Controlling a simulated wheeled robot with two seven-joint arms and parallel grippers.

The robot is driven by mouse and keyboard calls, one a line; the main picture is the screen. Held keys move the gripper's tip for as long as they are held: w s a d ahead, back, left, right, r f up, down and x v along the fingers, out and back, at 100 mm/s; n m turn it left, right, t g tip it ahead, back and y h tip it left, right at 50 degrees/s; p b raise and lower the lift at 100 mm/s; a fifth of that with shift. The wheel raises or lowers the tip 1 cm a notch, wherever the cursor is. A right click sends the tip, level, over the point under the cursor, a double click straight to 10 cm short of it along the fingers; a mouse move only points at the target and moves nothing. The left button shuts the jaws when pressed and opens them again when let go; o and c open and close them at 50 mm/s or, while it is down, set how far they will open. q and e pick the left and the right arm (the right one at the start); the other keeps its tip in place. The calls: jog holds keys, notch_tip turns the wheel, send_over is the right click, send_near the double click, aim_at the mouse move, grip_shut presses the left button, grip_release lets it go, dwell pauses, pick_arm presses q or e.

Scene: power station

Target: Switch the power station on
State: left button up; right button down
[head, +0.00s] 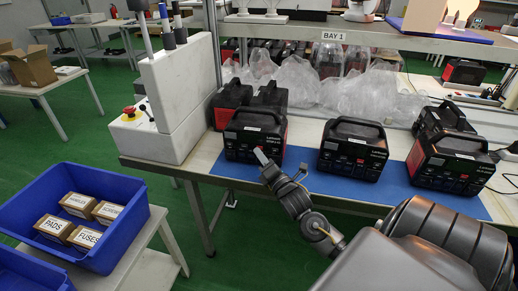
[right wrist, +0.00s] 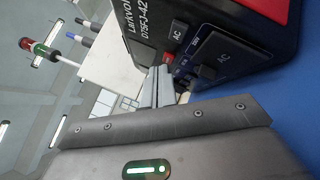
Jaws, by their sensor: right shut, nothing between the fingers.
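A black power station with a carry handle and red sides (head: 255,130) stands on the blue mat, on the left of the bench front row. It fills the top right of the right wrist view (right wrist: 215,30), with its label, AC markings and a dark socket panel (right wrist: 222,57). My right gripper (head: 262,156) is shut and empty, with its tips at the lower front of this station. In the right wrist view the fingertips (right wrist: 160,70) are close to a small red-lit part of the front panel; I cannot tell whether they touch. My left gripper is not in view.
More black power stations stand in the middle (head: 352,150) and on the right (head: 450,160) of the blue mat (head: 310,178). Clear plastic bags (head: 300,80) lie behind. A pale machine housing (head: 182,95) with a red button is at left. A blue crate (head: 125,232) holds boxes.

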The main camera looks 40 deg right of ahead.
jog(key=shift+w+d, duration=0.15)
jog(key=shift+d, duration=0.05)
jog(key=shift+a, duration=0.1)
jog(key=shift+s+a+p, duration=0.5)
jog(key=shift+s+a, duration=0.05)
jog(key=shift+a, duration=0.05)
jog(key=shift+s+a+p, duration=0.3)
jog(key=shift+a, duration=0.15)
jog(key=s+a+p, duration=0.1)
jog(key=a, duration=0.1)
jog(key=s+a, duration=0.2)
jog(key=shift+p, duration=0.35)
dwell(0.6)
